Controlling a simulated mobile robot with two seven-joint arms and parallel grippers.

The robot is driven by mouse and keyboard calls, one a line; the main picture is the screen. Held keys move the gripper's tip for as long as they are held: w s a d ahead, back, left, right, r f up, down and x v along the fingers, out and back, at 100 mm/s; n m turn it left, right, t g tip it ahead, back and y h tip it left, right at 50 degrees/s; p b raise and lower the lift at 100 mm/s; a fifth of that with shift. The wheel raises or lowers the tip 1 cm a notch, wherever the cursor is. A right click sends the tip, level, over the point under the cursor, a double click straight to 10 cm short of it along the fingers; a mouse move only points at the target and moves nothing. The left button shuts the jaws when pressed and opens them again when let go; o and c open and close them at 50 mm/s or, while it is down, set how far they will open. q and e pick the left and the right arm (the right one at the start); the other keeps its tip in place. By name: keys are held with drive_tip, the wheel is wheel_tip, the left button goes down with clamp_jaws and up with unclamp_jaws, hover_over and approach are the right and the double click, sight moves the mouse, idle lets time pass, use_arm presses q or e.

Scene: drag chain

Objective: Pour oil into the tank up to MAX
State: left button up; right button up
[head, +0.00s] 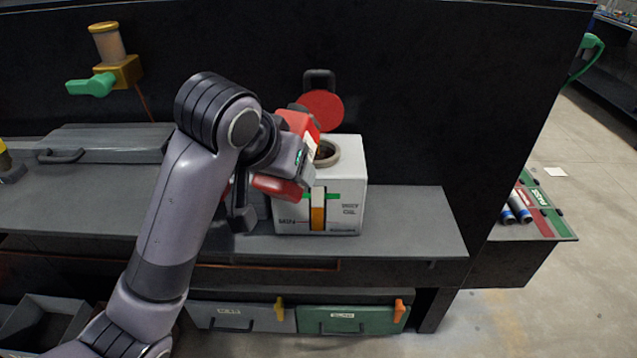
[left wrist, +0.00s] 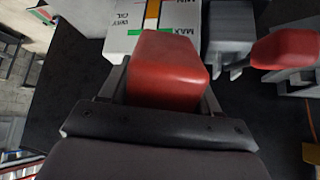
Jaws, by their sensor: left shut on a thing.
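The white oil tank (head: 346,188) stands on the bench with its round filler opening on top. Its front gauge (head: 318,212) has an amber column whose top is a little below the green MAX mark. The tank shows upside down in the left wrist view (left wrist: 125,28). A red oil container (head: 300,122) with a pale label is at the opening's left side, partly hidden by my wrist. My left gripper (left wrist: 165,95) is shut on this container. I cannot tell whether oil is flowing. A round red lid (head: 322,105) is behind the opening. My right gripper is not in view.
A gold valve with a green handle (head: 92,85) is on the dark back panel. A grey flat case (head: 105,143) lies on the bench at left. Grey and green drawers (head: 350,319) are below. The bench right of the tank (head: 415,215) is clear.

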use_arm(q)
drive_tip(key=shift+r, duration=0.2)
drive_tip(key=shift+w+r+g, duration=0.1)
drive_tip(key=shift+r+g, duration=0.5)
drive_tip(key=shift+r, duration=0.15)
idle(2.2)
drive_tip(key=shift+w+d+r, duration=0.15)
drive_tip(key=shift+d+r, duration=0.1)
drive_tip(key=shift+r, duration=0.2)
drive_tip(key=shift+a+r+g+y, duration=0.2)
drive_tip(key=shift+g+y, duration=0.1)
drive_tip(key=shift+g, duration=0.1)
drive_tip(key=shift+r, duration=0.15)
idle(2.2)
drive_tip(key=shift+w+d+r+g, duration=0.1)
drive_tip(key=shift+w+r+g, duration=0.05)
drive_tip(key=shift+r+g, duration=0.45)
